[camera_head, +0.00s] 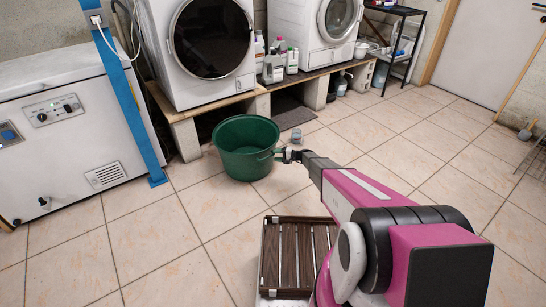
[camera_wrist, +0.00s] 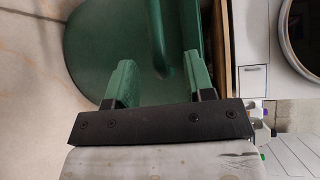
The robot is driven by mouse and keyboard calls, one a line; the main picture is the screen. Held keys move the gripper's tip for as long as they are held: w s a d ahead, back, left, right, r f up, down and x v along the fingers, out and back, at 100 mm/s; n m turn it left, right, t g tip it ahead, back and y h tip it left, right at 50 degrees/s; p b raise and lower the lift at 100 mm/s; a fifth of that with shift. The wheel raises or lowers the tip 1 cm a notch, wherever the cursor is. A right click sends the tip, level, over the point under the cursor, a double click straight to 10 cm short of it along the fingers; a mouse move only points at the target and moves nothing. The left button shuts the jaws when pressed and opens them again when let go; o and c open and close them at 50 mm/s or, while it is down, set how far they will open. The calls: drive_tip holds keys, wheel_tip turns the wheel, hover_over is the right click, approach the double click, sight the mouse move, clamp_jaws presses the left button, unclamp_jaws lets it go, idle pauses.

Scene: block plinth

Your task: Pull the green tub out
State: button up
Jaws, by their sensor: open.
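The green tub (camera_head: 243,160) stands on the tiled floor in front of the block plinth, in the middle of the head view. It is round, open at the top and looks empty inside. My gripper (camera_head: 285,155) reaches to its right side, close to the rim and side handle. In the wrist view the tub wall (camera_wrist: 88,45) fills the upper middle. My gripper's two fingers (camera_wrist: 158,58) are apart there, with a curved green handle (camera_wrist: 157,35) in the gap between them. Whether a finger touches the handle cannot be told.
The plinth (camera_head: 190,140) carries two white washing machines (camera_head: 155,45) and several bottles (camera_head: 275,62). A white chest freezer (camera_head: 80,140) stands left. A small grey cup (camera_head: 296,135) is on the floor behind my gripper. A dark slatted crate (camera_head: 268,255) lies in front. Floor left of it is clear.

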drive_tip(key=v, duration=0.7)
drive_tip(key=shift+d, duration=0.4)
drive_tip(key=shift+s, duration=0.1)
drive_tip(key=s+d+r+n+g+h, duration=0.1)
drive_tip(key=s+d+r+h, duration=0.3)
drive_tip(key=s+r, duration=0.6)
drive_tip(key=s+d+r+n+h, duration=0.1)
drive_tip(key=s+d+r+h, duration=0.3)
drive_tip(key=s+r, duration=0.6)
drive_tip(key=s+d+r+n+g+h, duration=0.1)
drive_tip(key=s+d+r+h, duration=0.4)
drive_tip(key=s, duration=1.5)
wheel_tip(320, 180, up, 5)
drive_tip(key=h, duration=0.3)
drive_tip(key=shift+s+n+g, duration=0.3)
drive_tip(key=shift+s, duration=0.05)
